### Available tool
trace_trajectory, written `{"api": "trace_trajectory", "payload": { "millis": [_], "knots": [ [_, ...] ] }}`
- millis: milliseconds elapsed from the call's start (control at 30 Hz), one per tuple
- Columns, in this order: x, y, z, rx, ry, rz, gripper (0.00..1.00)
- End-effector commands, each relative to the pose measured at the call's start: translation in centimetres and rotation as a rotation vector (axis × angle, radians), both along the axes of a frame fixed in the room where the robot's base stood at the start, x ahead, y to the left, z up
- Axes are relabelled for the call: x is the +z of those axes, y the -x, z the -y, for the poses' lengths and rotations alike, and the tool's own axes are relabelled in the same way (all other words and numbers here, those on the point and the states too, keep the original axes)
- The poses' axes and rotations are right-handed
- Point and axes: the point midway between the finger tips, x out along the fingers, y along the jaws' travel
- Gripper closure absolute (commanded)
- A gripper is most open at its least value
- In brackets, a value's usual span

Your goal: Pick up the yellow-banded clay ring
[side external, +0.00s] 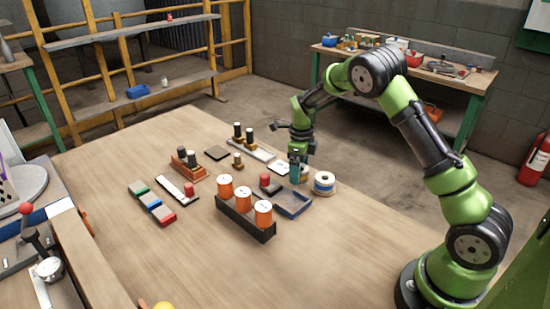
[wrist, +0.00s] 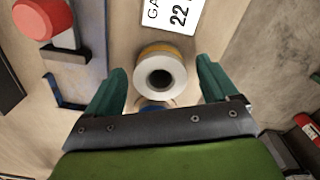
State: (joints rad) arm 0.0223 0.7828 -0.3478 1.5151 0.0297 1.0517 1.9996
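The yellow-banded clay ring (wrist: 160,73) has a pale top with a dark central hole and a yellow-orange band. In the wrist view it stands upright on the table between the tips of my gripper (wrist: 161,66). The two green fingers are open, one on each side, with visible gaps to the ring. In the side view my gripper (side external: 298,171) points down low over the table, and its fingers hide most of this ring. A blue-banded ring (side external: 323,183) stands just to the right; its edge shows behind the yellow-banded one in the wrist view (wrist: 155,104).
A white printed card (side external: 278,167) lies left of my gripper. A blue tray (side external: 294,203) with a red-topped peg (side external: 265,180) and a dark rack of orange spools (side external: 243,220) stand in front. The table's right front is clear.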

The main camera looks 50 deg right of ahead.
Motion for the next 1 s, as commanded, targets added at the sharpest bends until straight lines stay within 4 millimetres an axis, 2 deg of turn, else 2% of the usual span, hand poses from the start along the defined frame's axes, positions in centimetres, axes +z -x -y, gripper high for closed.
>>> {"api": "trace_trajectory", "payload": {
  "millis": [33, 67, 400, 667, 767, 1000],
  "knots": [
    [0.0, 0.0, 0.0, 0.0, 0.0, 0.0, 0.21],
    [0.0, 0.0, 0.0, 0.0, 0.0, 0.0, 0.25],
    [0.1, 0.0, 0.0, 0.0, 0.0, 0.0, 0.77],
    [0.4, -0.1, 0.0, 0.0, 0.001, 0.003, 0.77],
    [1.6, -0.1, 0.0, -0.001, 0.001, 0.005, 0.77],
    [6.4, -0.1, 0.0, 0.001, 0.002, 0.006, 0.77]
  ]
}}
